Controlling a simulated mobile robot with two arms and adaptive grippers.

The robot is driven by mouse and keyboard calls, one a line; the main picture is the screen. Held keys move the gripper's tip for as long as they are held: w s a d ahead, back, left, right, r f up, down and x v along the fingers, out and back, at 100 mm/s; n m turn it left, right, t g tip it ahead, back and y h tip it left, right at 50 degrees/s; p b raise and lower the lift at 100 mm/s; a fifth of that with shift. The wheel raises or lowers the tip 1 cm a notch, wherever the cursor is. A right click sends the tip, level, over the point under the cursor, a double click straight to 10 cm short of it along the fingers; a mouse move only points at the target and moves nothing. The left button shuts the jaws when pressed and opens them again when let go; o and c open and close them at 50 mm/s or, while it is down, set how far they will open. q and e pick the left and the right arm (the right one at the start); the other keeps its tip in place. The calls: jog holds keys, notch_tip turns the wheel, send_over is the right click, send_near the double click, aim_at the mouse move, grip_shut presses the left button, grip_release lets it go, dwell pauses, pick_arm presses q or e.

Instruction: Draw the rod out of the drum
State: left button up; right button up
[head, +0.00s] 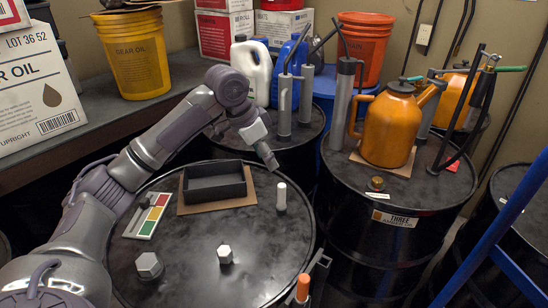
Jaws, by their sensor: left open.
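The black drum (190,262) in front has a dark, flat top. A short upright rod (281,197) with a pale top and grey lower part stands near the right side of that top. My left gripper (268,157) reaches in from the left and points down, above and slightly left of the rod. It is open and looks apart from the rod, with nothing seen between its fingers. How far the rod goes down into the drum is hidden. My right gripper is not seen.
An orange-topped upright piece (303,288) stands at the front rim. An orange can (388,125) and pumps stand on drums behind.

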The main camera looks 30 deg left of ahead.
aim_at(280, 186)
pick_arm(q)
jog(key=x, duration=0.2)
jog(key=p+x, duration=0.1)
jog(key=x, duration=0.4)
jog(key=shift+s+d+f, duration=0.25)
jog(key=shift+f, duration=0.1)
jog(key=x, duration=0.3)
jog(key=shift+d+f+p, duration=0.1)
jog(key=shift+f+p, duration=0.2)
jog(key=shift+p, duration=0.05)
jog(key=shift+w+d+f, duration=0.1)
jog(key=shift+w+f, duration=0.15)
jog(key=shift+f, duration=0.35)
jog(key=shift+w+f, duration=0.1)
grip_shut()
jog(key=c, duration=0.6)
grip_release()
grip_shut()
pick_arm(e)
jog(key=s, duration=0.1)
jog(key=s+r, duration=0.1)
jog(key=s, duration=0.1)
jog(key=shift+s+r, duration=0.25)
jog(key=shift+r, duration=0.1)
